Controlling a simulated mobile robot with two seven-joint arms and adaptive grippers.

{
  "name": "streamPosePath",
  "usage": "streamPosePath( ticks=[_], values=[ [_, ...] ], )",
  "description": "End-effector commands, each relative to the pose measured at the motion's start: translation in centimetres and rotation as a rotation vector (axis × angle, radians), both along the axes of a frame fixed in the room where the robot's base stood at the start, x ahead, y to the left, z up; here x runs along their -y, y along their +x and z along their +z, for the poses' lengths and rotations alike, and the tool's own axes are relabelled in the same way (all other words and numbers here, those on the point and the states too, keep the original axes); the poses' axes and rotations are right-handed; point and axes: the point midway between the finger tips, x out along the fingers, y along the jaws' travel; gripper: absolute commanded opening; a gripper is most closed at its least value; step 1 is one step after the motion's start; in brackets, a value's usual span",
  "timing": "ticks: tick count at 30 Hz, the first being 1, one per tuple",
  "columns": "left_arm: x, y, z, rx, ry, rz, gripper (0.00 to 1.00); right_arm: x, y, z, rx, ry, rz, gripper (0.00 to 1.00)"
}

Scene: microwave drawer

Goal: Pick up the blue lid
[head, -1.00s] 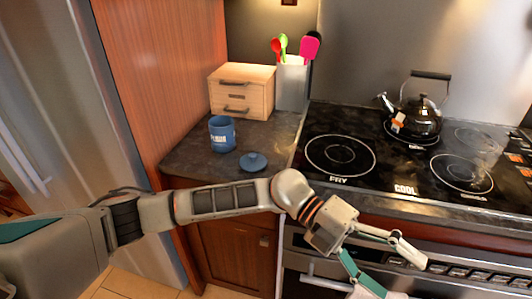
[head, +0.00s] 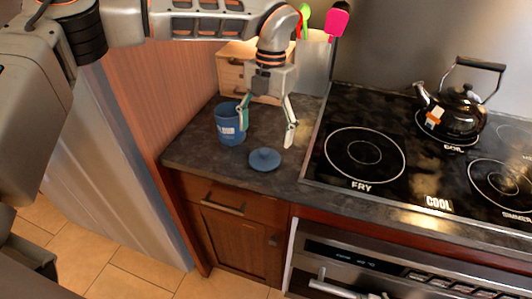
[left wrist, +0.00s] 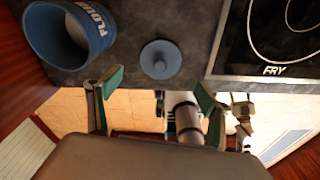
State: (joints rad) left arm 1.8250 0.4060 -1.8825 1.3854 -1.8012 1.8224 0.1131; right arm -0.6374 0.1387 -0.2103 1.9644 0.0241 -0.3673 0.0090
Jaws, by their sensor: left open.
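The blue lid (head: 264,159) lies flat, knob up, on the dark counter near its front edge. It also shows in the left wrist view (left wrist: 160,59), just beyond the fingertips. My left gripper (head: 267,125) is open and empty above the counter, pointing down, slightly behind the lid in the head view. In the left wrist view its two fingers (left wrist: 156,92) are spread apart, and the lid appears between their lines. The blue flour canister (head: 230,124) stands open beside the left finger. Part of my right arm seems to show small in the left wrist view; its jaws are unclear.
A wooden drawer box (head: 231,72) and a utensil holder (head: 313,66) stand behind, partly hidden by my arm. The stove (head: 400,150) with a kettle (head: 456,112) is to the right. A wooden panel (head: 150,80) bounds the counter on the left.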

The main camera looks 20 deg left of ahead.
Motion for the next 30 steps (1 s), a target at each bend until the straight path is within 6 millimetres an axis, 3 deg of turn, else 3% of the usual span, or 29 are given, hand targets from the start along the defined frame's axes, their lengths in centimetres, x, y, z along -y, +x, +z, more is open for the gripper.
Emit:
streamPosePath(
  ticks=[5,15,24,25,30],
  values=[
    [0.0,-0.2,-2.0,-0.003,-0.001,-0.001,0.79,-0.1,-1.2,-0.6,-0.023,0.001,0.002,0.4],
    [-0.2,-0.3,-6.3,-0.004,-0.003,-0.003,0.79,-0.1,-0.8,0.3,-0.015,-0.001,0.003,0.4],
    [-0.2,-0.4,-7.0,-0.002,-0.003,-0.003,0.79,-0.1,-0.6,0.5,-0.011,0.0,0.002,0.4],
    [-0.2,-0.4,-7.0,-0.002,-0.003,-0.003,0.76,-0.1,-0.6,0.5,-0.01,0.001,0.003,0.4],
    [-0.2,-0.4,-6.9,-0.002,-0.004,-0.003,0.37,-0.1,-0.6,0.5,-0.01,0.001,0.003,0.4]
  ],
)
